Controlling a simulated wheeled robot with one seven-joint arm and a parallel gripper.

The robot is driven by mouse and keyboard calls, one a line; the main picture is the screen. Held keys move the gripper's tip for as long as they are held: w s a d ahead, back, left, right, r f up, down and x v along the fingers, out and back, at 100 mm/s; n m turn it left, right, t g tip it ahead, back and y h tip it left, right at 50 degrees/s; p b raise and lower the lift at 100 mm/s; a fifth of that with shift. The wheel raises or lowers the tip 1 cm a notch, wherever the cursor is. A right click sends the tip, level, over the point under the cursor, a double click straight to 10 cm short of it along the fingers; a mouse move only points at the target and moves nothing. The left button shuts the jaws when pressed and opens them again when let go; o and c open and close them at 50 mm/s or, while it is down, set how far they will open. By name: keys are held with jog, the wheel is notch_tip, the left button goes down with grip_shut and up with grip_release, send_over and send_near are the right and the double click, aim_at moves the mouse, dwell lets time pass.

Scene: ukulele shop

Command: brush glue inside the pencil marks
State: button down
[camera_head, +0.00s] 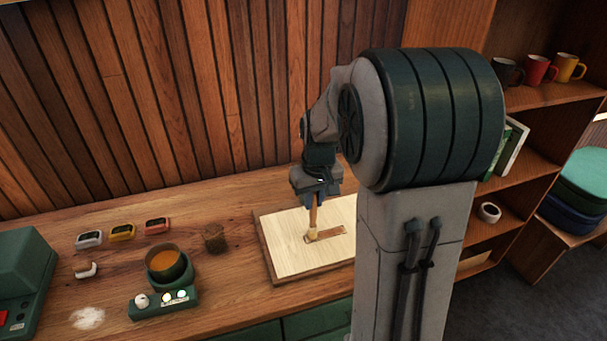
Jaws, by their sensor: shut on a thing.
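My gripper (316,194) points down over the pale wooden board (284,232) and is shut on the brush (313,214). The brush is nearly upright, its light bristles low at the left part of a small outlined rectangle (334,236) on the board. The rectangle has a darker line around a brownish inside; I cannot tell whether that is glue. The bristles appear to touch the board there. The glue pot (164,276), dark with amber liquid inside, sits on a green warmer (150,307) with lit knobs. My arm hides the board's right side.
A brown cork-like block (214,238) stands between pot and board. White powder (88,317) lies at the front left. A green machine (25,280) fills the left end.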

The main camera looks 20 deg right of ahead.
notch_tip(320, 180, up, 8)
jog(key=a+p, duration=0.2)
jog(key=p, duration=0.3)
dwell(1.0)
